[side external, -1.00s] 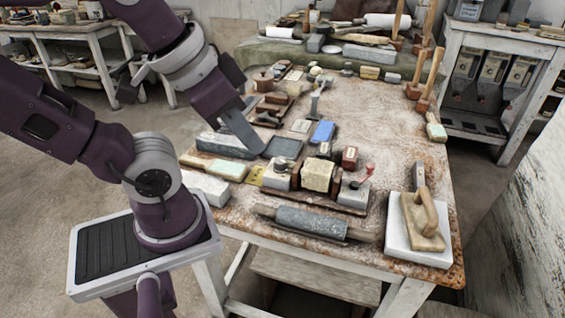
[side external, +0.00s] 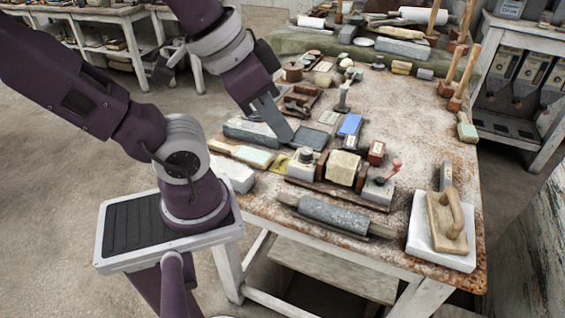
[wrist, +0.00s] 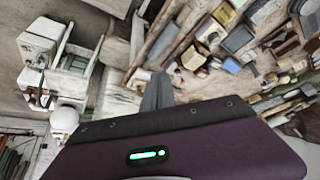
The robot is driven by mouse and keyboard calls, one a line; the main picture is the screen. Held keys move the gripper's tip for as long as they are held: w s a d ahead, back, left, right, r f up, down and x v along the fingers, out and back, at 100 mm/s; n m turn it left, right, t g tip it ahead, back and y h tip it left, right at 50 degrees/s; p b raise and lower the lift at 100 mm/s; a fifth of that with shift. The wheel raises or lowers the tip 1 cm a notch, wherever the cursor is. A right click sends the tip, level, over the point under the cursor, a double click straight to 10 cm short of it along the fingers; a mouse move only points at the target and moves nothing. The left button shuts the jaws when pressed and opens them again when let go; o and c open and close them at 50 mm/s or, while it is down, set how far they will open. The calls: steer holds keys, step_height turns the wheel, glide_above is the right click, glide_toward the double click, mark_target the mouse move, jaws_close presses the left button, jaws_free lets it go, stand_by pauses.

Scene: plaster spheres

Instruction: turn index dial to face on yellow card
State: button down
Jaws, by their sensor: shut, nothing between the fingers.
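A small pale box with a round grey knob on top, which looks like the index dial (side external: 301,160), stands left of a cream block in the side view. Its markings and the way it faces are too small to read. The yellow card (side external: 279,163) lies flat just left of it, partly hidden by the things around it. My gripper (side external: 286,137) is shut and empty, pointing down above the table behind the dial and card, apart from both. In the wrist view my gripper's fingers (wrist: 157,92) show together; I cannot surely pick out the dial there.
A dark plate (side external: 310,138) and a blue block (side external: 350,125) lie near the gripper. A cream block (side external: 343,168) and a red-handled device (side external: 380,187) stand right of the dial. A grey roller (side external: 335,212) lies in front. The table's right middle is clear.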

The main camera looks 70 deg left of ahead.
steer(key=c, duration=2.2)
jaws_free()
steer(key=c, duration=1.8)
jaws_free()
steer(key=shift+w, duration=0.15)
steer(key=o, duration=0.7)
steer(key=w+a+n, duration=0.1)
steer(key=w+n+g, duration=0.1)
steer(key=w+n, duration=0.1)
steer(key=w+a+n+g, duration=0.1)
steer(key=w, duration=0.1)
steer(key=shift+a+f+n, duration=0.3)
steer(key=shift+a+f, duration=0.05)
steer(key=shift+f, duration=0.05)
steer(key=n+g+h, duration=0.3)
steer(key=n+h, duration=0.1)
steer(key=n, duration=1.1)
glide_toward(306, 150)
steer(key=f, duration=0.1)
steer(key=shift+h, duration=0.3)
steer(key=x, duration=0.7)
steer(key=shift+f, duration=0.1)
steer(key=shift+d+f, duration=0.1)
steer(key=shift+f, duration=0.2)
steer(key=shift+w, duration=0.1)
jaws_close()
